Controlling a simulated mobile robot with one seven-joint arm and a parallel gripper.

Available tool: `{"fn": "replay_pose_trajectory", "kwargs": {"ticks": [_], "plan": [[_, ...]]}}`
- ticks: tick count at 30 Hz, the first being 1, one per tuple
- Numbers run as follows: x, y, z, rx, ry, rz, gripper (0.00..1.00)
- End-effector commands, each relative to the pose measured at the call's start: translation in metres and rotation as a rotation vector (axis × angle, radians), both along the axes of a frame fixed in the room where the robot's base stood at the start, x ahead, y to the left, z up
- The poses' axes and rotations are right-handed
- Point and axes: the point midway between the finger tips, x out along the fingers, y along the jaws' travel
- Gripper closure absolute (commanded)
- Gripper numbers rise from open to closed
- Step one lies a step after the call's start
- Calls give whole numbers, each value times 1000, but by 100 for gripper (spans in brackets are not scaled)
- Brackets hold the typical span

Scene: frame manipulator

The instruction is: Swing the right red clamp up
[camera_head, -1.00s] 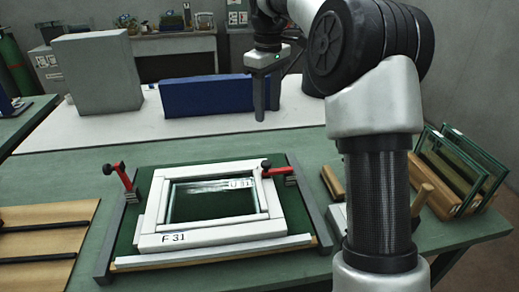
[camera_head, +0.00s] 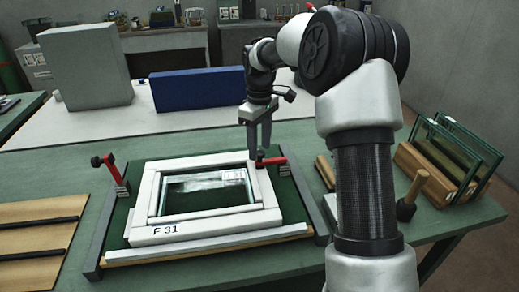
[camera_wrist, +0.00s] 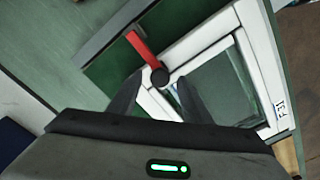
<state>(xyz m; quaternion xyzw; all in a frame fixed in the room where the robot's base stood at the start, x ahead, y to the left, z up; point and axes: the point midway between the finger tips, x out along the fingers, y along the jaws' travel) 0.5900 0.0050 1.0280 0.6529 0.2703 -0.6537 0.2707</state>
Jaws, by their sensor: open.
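The right red clamp (camera_head: 273,161) lies level, its dark round tip over the right upper part of the white frame (camera_head: 195,235). My gripper (camera_head: 260,148) is open, pointing down at the tip end of this clamp. In the wrist view the red arm (camera_wrist: 140,45) ends in a black knob (camera_wrist: 159,77) that lies between my two open fingers (camera_wrist: 155,92); I cannot tell if they touch it. The left red clamp (camera_head: 108,166) stands swung up, off the frame. The frame holds a glass pane and bears the marking F 31.
The frame lies on a green board with grey side rails (camera_head: 99,235). A blue block (camera_head: 198,88) and a grey box (camera_head: 86,67) stand behind. A wooden rack with glass panes (camera_head: 440,165) and a mallet (camera_head: 412,195) are at right.

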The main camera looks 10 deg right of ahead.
Motion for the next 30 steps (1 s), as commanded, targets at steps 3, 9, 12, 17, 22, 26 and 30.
{"fn": "replay_pose_trajectory", "kwargs": {"ticks": [3,9,12,17,22,26,30], "plan": [[0,0,-8,1,-1,0,55],[0,0,-10,0,-1,0,55],[0,0,-10,0,-1,0,55],[0,0,-10,0,-1,0,81],[0,0,-10,0,-1,0,100],[0,0,-9,3,-1,0,100],[0,-1,-6,23,-1,-2,100]]}}
